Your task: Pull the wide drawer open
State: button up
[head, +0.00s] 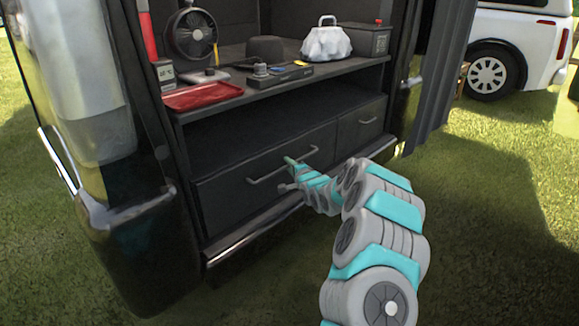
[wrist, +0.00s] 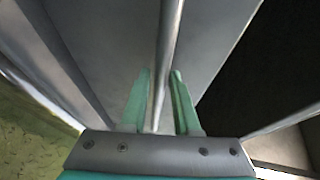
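The wide drawer (head: 225,198) is a dark front low in the back of the van, flush with the cabinet and closed. Its long bar handle (head: 265,179) runs across its upper middle. My gripper (head: 287,173) is at the right part of this handle, one finger above the bar and one below. In the wrist view the bar (wrist: 168,50) runs between the two green fingertips of my gripper (wrist: 160,75), with a gap visible on the right side. The fingers are apart. Whether either finger touches the bar is unclear.
A narrow drawer (head: 361,125) with its own handle is to the right. The shelf above holds a red tray (head: 203,96), a fan (head: 191,36) and a white bag (head: 327,43). A bumper ledge (head: 250,232) runs below the drawers. Open grass (head: 490,215) lies to the right.

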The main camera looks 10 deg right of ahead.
grip_shut()
jog(key=shift+f, duration=0.1)
dwell(1.3)
